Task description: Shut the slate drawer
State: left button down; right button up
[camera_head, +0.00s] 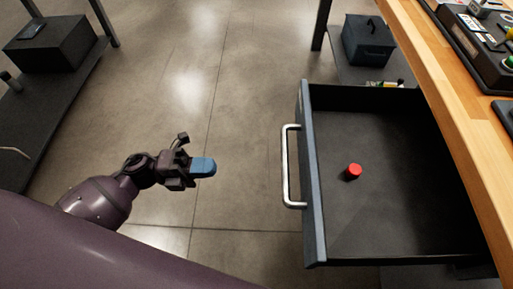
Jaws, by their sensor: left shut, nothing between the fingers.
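The slate drawer (313,185) stands pulled out from under the wooden workbench, on the right of the head view. Its silver bar handle (286,165) is on the front panel, facing left. A small red cylinder (354,171) sits inside on the dark drawer floor. My left gripper (205,167), with blue fingertips, is shut and empty. It is left of the handle, apart from it, with a clear gap between them. My right gripper is not in view.
The wooden bench top (447,80) runs along the right, with a control box (478,40) on it. A dark toolbox (368,41) stands on a low shelf behind the drawer. A dark shelf with a black box (50,45) is at left. The concrete floor between is clear.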

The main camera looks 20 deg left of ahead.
pick_arm(q)
jog(key=x, duration=1.4)
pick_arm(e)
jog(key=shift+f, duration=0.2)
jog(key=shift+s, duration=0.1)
